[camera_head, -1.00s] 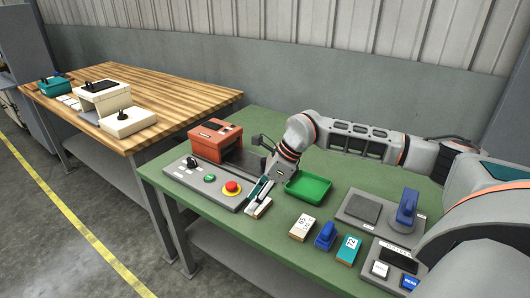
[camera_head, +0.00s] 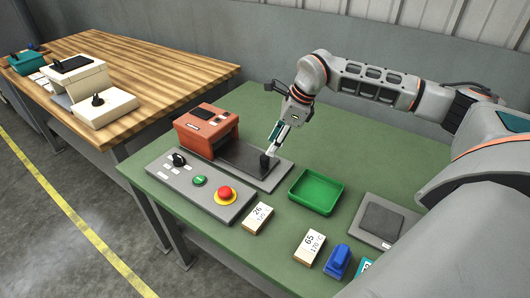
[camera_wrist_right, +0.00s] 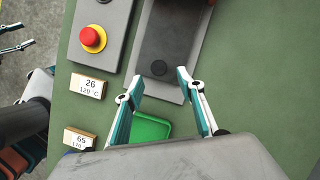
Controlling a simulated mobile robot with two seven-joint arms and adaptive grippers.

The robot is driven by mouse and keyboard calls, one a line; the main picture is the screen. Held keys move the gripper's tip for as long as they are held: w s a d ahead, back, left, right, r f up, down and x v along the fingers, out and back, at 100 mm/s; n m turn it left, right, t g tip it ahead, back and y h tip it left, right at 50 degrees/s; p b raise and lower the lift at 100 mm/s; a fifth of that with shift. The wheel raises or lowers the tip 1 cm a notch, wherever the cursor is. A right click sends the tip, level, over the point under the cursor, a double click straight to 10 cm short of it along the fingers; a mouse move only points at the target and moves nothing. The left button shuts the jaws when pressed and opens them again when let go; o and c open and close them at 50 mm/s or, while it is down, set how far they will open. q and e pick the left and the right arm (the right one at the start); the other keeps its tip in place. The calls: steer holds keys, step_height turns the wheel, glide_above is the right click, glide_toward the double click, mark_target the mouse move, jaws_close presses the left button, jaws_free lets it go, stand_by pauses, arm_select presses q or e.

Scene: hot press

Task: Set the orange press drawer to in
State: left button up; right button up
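The orange press (camera_head: 207,130) stands on the green table with its dark drawer plate (camera_head: 240,158) sticking out to the right over a grey base. My right gripper (camera_head: 277,140) is above and just beyond the knob in the head view. My left gripper (camera_wrist_right: 27,34) shows at the wrist view's left edge, fingers apart, away from the press.
A grey control panel (camera_head: 190,190) with a red emergency button (camera_head: 225,194) lies in front of the press. A green tray (camera_head: 316,192) is to the right of the drawer. Labelled blocks (camera_head: 257,218) and a blue-handled item (camera_head: 338,262) lie along the front edge. A wooden table (camera_head: 150,80) stands behind left.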

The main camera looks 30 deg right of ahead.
mark_target(266, 157)
steer(key=x, duration=0.6)
steer(key=shift+s, duration=0.15)
steer(key=shift+a+f, duration=0.25)
steer(key=shift+f, duration=0.4)
steer(key=shift+w, duration=0.25)
steer(key=shift+c, duration=1)
jaws_close()
steer(key=w+a, duration=0.1)
steer(key=w, duration=0.2)
steer(key=w+a+b, duration=0.1)
steer(key=w, duration=0.2)
steer(key=w+a+b, duration=0.1)
steer(key=w+a, duration=0.1)
steer(key=w, duration=0.2)
steer(key=shift+a+f, duration=0.1)
steer(key=shift+w+r, duration=0.2)
